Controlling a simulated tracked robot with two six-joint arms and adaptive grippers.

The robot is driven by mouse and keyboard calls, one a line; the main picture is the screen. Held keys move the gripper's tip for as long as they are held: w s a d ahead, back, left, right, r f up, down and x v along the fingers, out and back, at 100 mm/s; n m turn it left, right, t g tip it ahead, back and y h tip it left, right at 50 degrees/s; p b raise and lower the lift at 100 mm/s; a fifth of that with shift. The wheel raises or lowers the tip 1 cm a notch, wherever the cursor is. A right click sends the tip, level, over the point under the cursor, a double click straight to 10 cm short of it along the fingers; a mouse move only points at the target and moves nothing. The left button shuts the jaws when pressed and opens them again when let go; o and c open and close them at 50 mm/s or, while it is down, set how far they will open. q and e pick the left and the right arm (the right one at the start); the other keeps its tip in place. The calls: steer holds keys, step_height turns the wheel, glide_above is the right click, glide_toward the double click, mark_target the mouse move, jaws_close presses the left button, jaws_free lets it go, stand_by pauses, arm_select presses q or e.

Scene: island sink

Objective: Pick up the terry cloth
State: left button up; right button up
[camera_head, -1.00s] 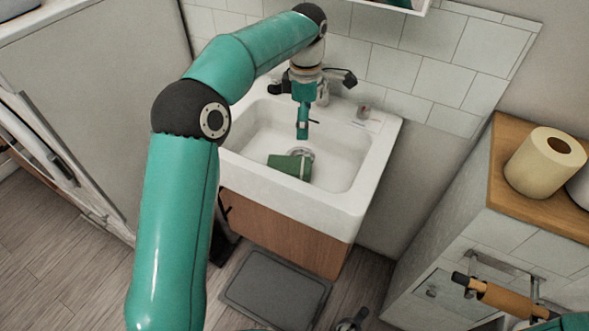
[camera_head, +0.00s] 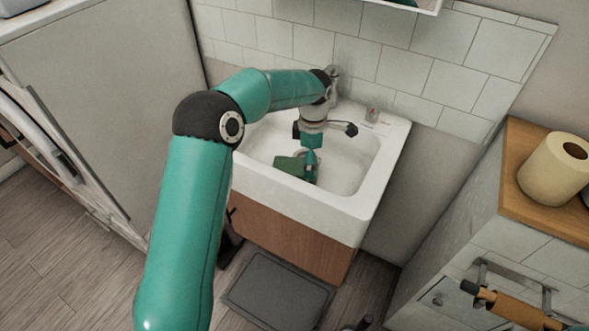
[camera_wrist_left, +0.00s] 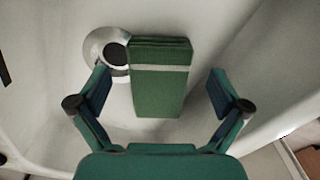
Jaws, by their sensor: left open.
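The terry cloth (camera_head: 289,165) is a folded green cloth lying in the white sink basin. In the left wrist view the cloth (camera_wrist_left: 158,90) shows a pale stripe across it and lies beside the round metal drain (camera_wrist_left: 108,52), partly over its edge. My left gripper (camera_head: 311,172) is down in the basin at the cloth and hides part of it in the head view. In the left wrist view my left gripper (camera_wrist_left: 160,88) is open, one finger on each side of the cloth, with gaps between fingers and cloth. My right gripper is not in view.
The sink (camera_head: 352,208) has raised walls around the gripper, with a faucet (camera_head: 333,82) at its back. A wooden-topped cabinet with a paper roll (camera_head: 552,170) stands to the right. A grey mat (camera_head: 278,287) lies on the floor in front.

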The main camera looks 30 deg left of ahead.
arm_select(q)
step_height(320, 180, down, 4)
steer(key=shift+w+r, duration=0.1)
steer(key=shift+r, duration=0.1)
steer(key=c, duration=1.1)
steer(key=shift+r, duration=0.1)
